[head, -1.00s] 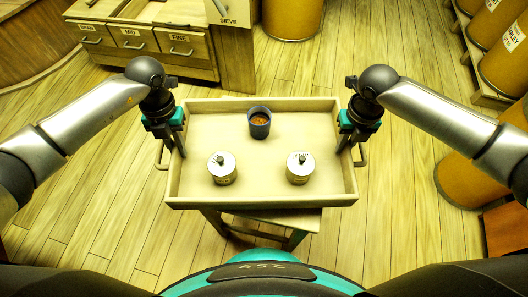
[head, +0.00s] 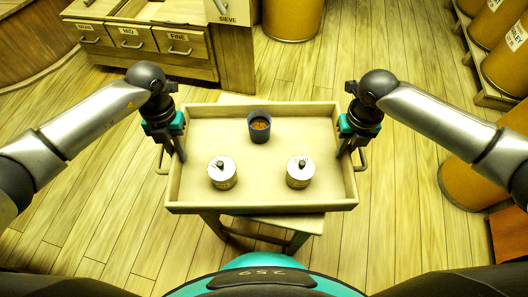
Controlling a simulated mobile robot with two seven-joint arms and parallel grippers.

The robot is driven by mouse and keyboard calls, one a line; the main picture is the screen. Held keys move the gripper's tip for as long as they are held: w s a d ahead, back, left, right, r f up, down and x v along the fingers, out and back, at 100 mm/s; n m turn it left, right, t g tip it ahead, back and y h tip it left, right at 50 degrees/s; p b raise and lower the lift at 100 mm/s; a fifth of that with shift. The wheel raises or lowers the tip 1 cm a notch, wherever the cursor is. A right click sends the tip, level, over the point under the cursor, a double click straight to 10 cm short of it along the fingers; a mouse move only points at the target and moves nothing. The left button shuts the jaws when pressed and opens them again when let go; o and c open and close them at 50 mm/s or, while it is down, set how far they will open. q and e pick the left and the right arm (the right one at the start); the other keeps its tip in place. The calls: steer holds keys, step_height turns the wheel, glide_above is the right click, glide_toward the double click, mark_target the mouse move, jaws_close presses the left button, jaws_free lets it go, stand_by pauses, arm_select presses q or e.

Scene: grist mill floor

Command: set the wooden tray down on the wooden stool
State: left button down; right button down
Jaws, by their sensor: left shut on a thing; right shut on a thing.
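The wooden tray (head: 261,207) is held level between my two grippers in the head view. It carries a dark blue cup (head: 259,127) with brown contents and two pale round lidded tins, a left one (head: 222,172) and a right one (head: 300,171). The wooden stool (head: 312,223) is under the tray and mostly hidden by it; its front edge and legs show below. I cannot tell whether the tray touches it. My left gripper (head: 172,152) is shut on the tray's left handle, and my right gripper (head: 349,150) on its right handle.
A wooden cabinet (head: 140,42) with labelled drawers stands at the back left. A barrel (head: 292,16) stands behind the tray, and more barrels (head: 502,50) line the right side. Plank floor is open around the stool.

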arm_select(q)
steer(key=shift+f+b, duration=0.45)
steer(key=shift+f, duration=0.05)
arm_select(e)
steer(key=shift+f, duration=0.5)
arm_select(q)
steer(key=c, duration=1.3)
jaws_free()
steer(key=shift+f, duration=0.1)
arm_select(e)
steer(key=c, duration=1.3)
jaws_free()
steer(key=shift+f, duration=0.1)
arm_select(q)
steer(key=o, duration=0.4)
arm_select(e)
steer(key=o, duration=0.4)
arm_select(q)
steer(key=r, duration=0.3)
steer(key=w+r, duration=0.1)
steer(key=r, duration=0.7)
steer(key=shift+w, duration=0.35)
steer(key=shift+r, duration=0.5)
arm_select(e)
steer(key=shift+r, duration=0.2)
step_height(320, 180, up, 12)
steer(key=shift+f, duration=0.1)
